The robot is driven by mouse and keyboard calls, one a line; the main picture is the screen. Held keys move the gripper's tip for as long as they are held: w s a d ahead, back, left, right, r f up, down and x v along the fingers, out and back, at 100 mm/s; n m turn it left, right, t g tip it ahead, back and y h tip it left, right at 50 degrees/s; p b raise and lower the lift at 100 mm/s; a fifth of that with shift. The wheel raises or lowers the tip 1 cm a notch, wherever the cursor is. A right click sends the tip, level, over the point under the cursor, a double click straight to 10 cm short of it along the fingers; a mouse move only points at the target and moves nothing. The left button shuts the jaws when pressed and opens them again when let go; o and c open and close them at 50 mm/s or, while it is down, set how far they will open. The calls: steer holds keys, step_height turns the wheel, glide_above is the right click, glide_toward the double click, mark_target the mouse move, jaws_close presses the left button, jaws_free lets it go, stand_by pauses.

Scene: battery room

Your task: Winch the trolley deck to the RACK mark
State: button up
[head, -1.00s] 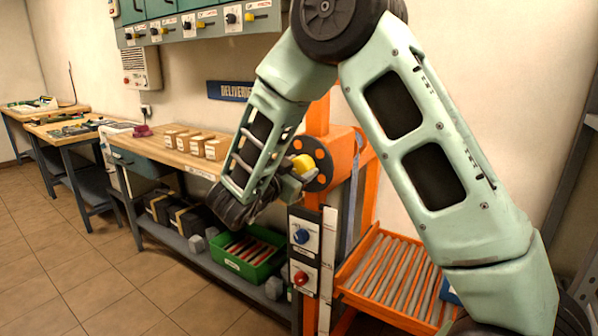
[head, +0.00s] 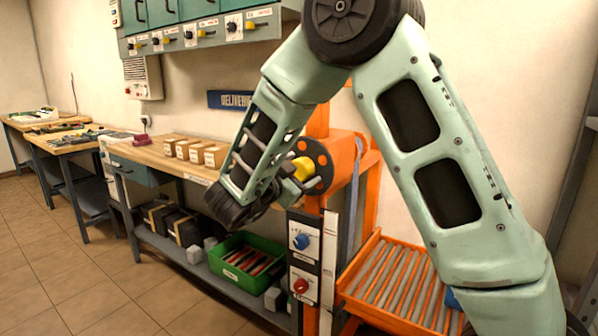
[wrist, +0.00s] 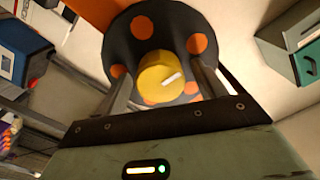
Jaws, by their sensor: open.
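The orange trolley (head: 318,125) has a black winch disc with orange spots (head: 323,165) and a yellow knob (head: 303,168) on it. In the wrist view the yellow knob (wrist: 160,75), with a white line on its face, sits between the fingers of my gripper (wrist: 163,88), with the spotted disc (wrist: 120,50) behind it. My gripper is open around the knob; I cannot tell whether a finger touches it. The roller deck (head: 395,285) of the trolley is low at the right. A pale vertical scale strip (head: 328,260) runs down the post; I cannot read a RACK mark.
A panel with a blue knob (head: 301,241) and a red knob (head: 300,286) is on the post. A bench (head: 150,155) with several small boxes stands left, a green crate (head: 240,278) on its lower shelf. Tiled floor (head: 100,285) is free at the front left.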

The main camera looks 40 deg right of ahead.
steer(key=b+v, duration=0.1)
steer(key=v, duration=1.6)
steer(key=shift+a, duration=0.2)
stand_by(0.5)
